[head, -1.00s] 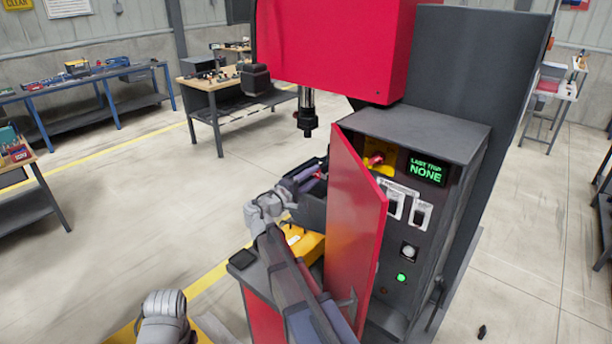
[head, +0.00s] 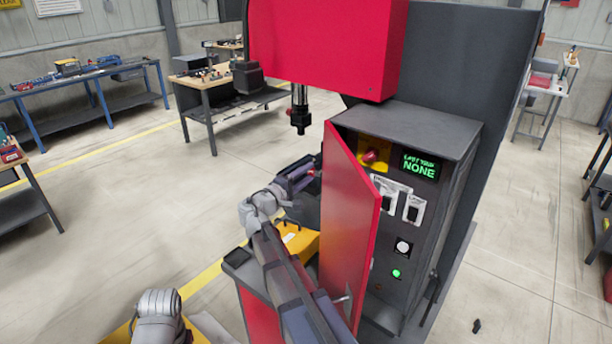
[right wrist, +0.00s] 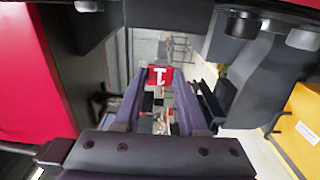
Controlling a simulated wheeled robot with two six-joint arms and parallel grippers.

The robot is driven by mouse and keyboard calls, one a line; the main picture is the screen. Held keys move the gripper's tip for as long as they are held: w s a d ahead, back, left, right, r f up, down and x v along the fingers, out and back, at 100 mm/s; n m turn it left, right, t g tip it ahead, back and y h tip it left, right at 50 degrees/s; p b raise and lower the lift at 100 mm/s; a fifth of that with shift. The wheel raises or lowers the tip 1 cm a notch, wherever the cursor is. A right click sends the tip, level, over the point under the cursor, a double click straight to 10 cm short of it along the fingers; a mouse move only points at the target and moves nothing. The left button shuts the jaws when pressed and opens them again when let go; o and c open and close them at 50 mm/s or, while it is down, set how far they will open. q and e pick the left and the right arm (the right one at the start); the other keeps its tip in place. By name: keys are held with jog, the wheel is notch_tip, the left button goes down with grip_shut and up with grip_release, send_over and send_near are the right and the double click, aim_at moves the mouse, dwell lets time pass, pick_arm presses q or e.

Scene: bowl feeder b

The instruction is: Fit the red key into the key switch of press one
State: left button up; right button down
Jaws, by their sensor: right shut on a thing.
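The red key, a red block with a white mark, sits between the fingertips of my right gripper (right wrist: 160,92) in the right wrist view (right wrist: 152,76). In the head view my right gripper (head: 305,175) is left of the open red cabinet door (head: 350,235), under the press head (head: 325,45), with a bit of red at its tip. The press's cabinet panel (head: 430,240) faces right of the door. It carries a red knob on a yellow plate (head: 371,154) and two dark switches on pale plates (head: 413,208). I cannot tell which fitting is the key switch. My left gripper is out of view.
The open door stands between my right gripper and the panel. A green display (head: 419,167) reads NONE. A yellow box (head: 298,240) lies below my right gripper. A workbench (head: 215,85) stands behind left, with clear floor before it. A small dark object (head: 477,326) lies on the floor at right.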

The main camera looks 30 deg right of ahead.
jog(key=shift+s+d, duration=0.35)
jog(key=shift+s, duration=0.5)
jog(key=shift+s+d, duration=0.35)
jog(key=shift+s, duration=0.45)
dwell(6.0)
jog(key=shift+c, duration=1.9)
grip_release()
